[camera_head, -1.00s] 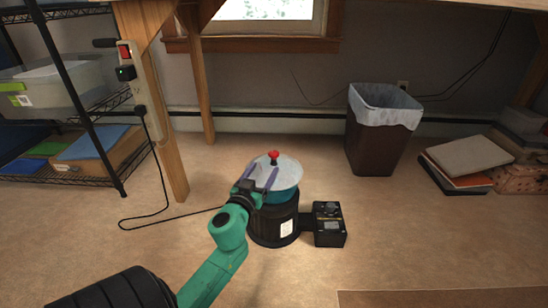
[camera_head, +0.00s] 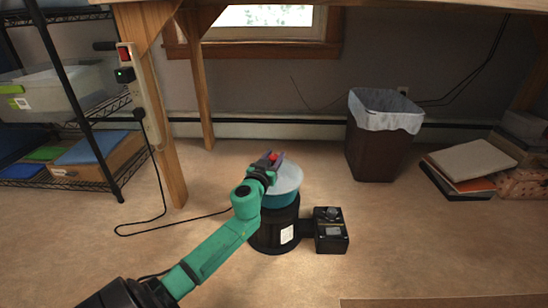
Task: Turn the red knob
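The red knob (camera_head: 273,156) sits above a pale round disc (camera_head: 289,180) on top of a teal and black cylindrical device (camera_head: 272,236). My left gripper (camera_head: 270,160) is at the knob, with its purple-grey fingers around or just beside it. The fingers and wrist hide part of the knob and the left of the disc. I cannot tell whether the fingers touch the knob or how far they are closed. My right gripper is not in the view.
A black control box (camera_head: 330,230) is joined to the device's right side. A wire shelf (camera_head: 95,180) and wooden post (camera_head: 170,175) are at left.

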